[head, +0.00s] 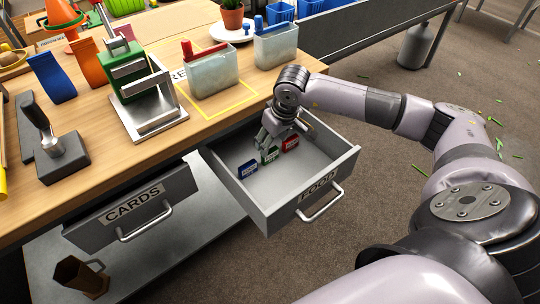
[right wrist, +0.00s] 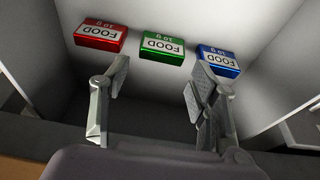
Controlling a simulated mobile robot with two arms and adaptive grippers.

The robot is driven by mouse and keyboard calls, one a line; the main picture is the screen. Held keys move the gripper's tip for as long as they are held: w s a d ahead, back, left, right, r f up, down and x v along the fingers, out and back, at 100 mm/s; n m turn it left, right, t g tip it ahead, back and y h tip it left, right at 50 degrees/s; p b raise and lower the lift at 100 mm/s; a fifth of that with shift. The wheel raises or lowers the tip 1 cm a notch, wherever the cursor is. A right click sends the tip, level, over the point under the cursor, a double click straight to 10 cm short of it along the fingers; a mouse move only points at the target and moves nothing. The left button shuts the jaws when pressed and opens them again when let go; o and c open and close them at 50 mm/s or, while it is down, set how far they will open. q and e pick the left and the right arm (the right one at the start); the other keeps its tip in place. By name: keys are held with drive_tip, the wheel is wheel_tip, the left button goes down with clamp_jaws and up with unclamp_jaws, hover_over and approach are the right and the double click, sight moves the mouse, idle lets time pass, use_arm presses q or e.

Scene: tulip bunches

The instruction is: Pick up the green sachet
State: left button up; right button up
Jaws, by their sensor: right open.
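My right gripper (right wrist: 158,80) is open and empty inside the drawer, apart from the sachets. In the head view the right gripper (head: 268,142) partly covers the space behind the green sachet. My left gripper is not in view.
A drawer labelled CARDS (head: 133,213) is slightly open at left. The wooden table (head: 215,115) above holds a green and steel device (head: 135,90), a stamp-like tool (head: 52,145) and two clear containers (head: 213,75) (head: 276,45). The drawer's walls surround my right gripper.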

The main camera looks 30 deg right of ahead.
sight(271, 151)
drive_tip(key=x, duration=0.5)
drive_tip(key=shift+s+f, duration=0.2)
drive_tip(key=c, duration=0.4)
